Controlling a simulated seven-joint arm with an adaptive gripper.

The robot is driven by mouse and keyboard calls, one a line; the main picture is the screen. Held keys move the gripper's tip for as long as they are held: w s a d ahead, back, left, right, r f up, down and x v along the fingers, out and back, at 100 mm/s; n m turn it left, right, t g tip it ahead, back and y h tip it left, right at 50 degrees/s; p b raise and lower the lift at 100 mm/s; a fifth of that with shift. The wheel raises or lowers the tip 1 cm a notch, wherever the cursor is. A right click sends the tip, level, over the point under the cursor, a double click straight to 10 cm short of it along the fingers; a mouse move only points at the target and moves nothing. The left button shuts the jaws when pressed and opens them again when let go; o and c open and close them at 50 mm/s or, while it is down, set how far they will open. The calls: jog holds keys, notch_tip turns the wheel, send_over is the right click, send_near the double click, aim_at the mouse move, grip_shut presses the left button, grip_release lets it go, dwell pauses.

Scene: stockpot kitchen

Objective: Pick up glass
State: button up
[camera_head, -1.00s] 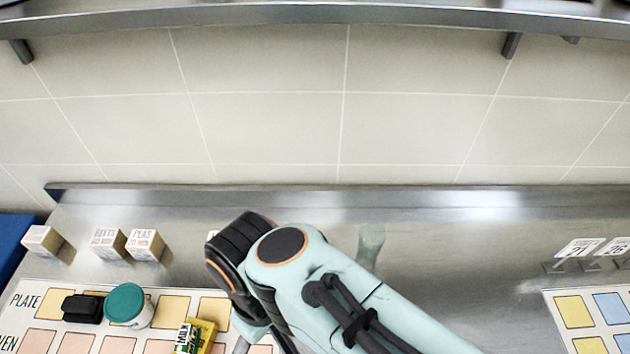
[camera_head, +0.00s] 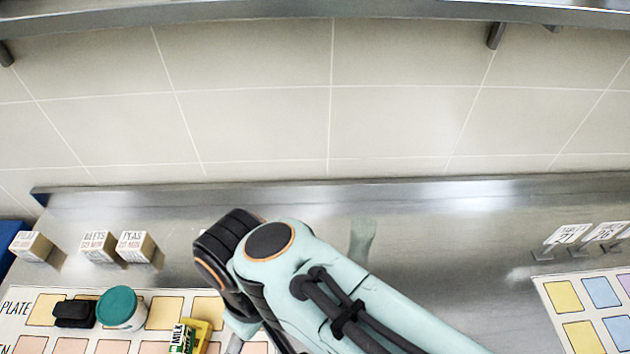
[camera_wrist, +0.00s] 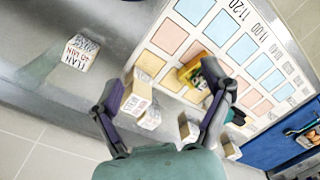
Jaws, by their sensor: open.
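I cannot make out a glass for certain in either view. In the head view a white tub with a teal lid (camera_head: 121,308) stands on the left board, between a small black object (camera_head: 75,313) and a yellow milk carton (camera_head: 188,337). My gripper (camera_wrist: 164,98) is open in the wrist view, its two dark fingers spread wide above the counter. Small lettered blocks (camera_wrist: 137,101) show between and beyond the fingers, and nothing is visibly held. In the head view my arm hides the fingers and part of the counter.
A lettered board with coloured squares (camera_wrist: 262,68) lies beside the blocks. A separate block (camera_wrist: 80,52) stands on bare steel. In the head view, number cards (camera_head: 571,233) stand at right near another coloured board (camera_head: 563,295). The back wall (camera_head: 400,120) rises behind the counter.

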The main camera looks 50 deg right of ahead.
jog(key=shift+o, duration=0.3)
jog(key=shift+o, duration=0.5)
